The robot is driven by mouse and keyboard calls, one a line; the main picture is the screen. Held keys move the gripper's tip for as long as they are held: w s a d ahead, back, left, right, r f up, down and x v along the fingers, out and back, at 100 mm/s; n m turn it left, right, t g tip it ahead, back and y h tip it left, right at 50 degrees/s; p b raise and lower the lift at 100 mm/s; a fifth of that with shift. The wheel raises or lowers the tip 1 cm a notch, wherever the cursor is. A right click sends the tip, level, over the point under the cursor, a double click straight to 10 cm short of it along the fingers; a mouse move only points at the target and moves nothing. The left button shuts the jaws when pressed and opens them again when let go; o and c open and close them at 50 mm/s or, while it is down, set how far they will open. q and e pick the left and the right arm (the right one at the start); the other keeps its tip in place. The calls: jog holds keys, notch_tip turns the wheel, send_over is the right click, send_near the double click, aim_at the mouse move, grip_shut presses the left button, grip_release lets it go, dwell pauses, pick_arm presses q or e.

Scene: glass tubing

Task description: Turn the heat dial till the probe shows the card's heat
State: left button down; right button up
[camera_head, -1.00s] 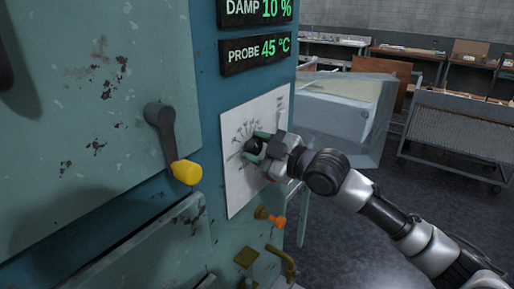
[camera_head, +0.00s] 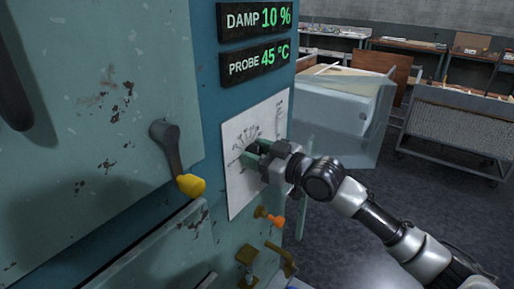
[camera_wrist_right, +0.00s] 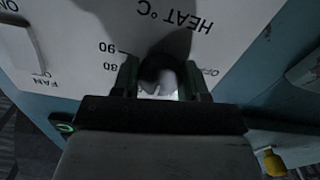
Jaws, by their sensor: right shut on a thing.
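The probe display (camera_head: 258,61) on the blue cabinet reads 45 °C in green. The white dial plate (camera_head: 240,197) is fixed to the cabinet front below it. In the right wrist view the plate (camera_wrist_right: 95,22) reads "HEAT °C", with 80 and 90 beside the dark round heat dial (camera_wrist_right: 156,69). My right gripper (camera_head: 257,152) is at the plate, shut on the heat dial, with one finger on each side of it in the right wrist view (camera_wrist_right: 162,82). The dial's pointer setting is hidden. I see no heat card. My left gripper is not in view.
The damp display (camera_head: 258,18) reads 10 %. A yellow-tipped lever (camera_head: 190,185) and an orange-tipped knob (camera_head: 270,217) stick out near my right gripper. A glass-sided bin (camera_head: 340,110) and a trolley (camera_head: 462,125) stand behind, with open floor before them.

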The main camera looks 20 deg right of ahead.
jog(key=shift+m, duration=0.6)
jog(key=o, duration=0.9)
jog(key=shift+b+v, duration=1.7)
jog(key=shift+v, duration=3.7)
